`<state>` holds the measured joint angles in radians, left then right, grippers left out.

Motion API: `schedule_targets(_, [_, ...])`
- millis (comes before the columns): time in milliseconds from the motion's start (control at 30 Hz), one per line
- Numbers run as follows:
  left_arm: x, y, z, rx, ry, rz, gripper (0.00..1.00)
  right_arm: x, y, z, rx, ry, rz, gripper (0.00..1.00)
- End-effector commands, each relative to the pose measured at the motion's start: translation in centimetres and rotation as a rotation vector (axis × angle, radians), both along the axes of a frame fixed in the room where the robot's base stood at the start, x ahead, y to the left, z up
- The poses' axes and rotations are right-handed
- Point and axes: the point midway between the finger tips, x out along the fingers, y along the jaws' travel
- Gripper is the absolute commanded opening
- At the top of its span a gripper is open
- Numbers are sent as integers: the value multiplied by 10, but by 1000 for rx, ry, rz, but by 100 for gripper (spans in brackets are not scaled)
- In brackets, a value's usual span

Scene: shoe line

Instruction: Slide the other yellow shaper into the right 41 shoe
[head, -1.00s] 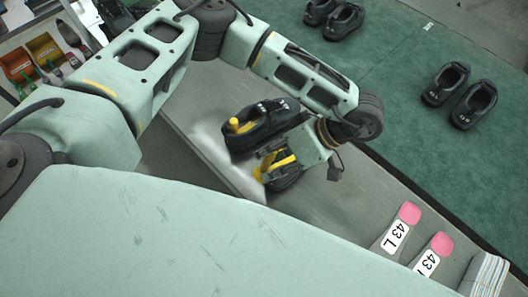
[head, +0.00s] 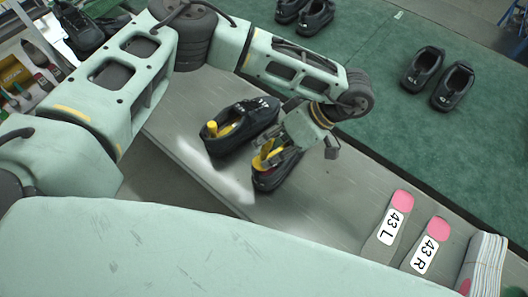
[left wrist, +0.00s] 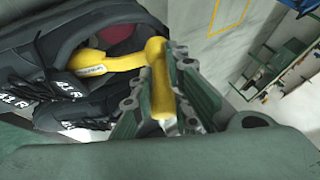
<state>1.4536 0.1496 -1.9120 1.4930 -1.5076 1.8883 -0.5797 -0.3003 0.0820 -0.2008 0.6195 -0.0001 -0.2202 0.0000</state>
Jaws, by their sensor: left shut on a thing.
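Two black shoes lie side by side on the grey bench. The left one (head: 246,120) has a yellow shaper (head: 212,128) in its opening. The other shoe (head: 270,183) lies under my left gripper (head: 278,153); a 41 R label shows on the shoes in the left wrist view. My left gripper is shut on the upright end of another yellow shaper (head: 262,162). In the left wrist view this shaper (left wrist: 112,65) reaches into the shoe opening (left wrist: 65,40). How deep it sits is hidden. My right gripper is not in view.
Insoles marked 43 L (head: 392,226) and 43 R (head: 428,248) lie at the bench's right part, beside an insole stack (head: 484,265). More black shoes (head: 438,78) stand on the green floor. Bare bench lies between the shoes and insoles.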

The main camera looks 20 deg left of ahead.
Motion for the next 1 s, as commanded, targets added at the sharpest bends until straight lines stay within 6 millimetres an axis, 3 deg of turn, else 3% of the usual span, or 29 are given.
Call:
schedule_targets(100, [4,-1,-11,-8,-24,-1,0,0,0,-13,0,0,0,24])
schedule_targets(600, [-2,1,-44,-62,-231,-2,0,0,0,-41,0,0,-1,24])
schedule_targets(1000, [-1,0,-59,-88,-333,-1,0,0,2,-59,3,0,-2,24])
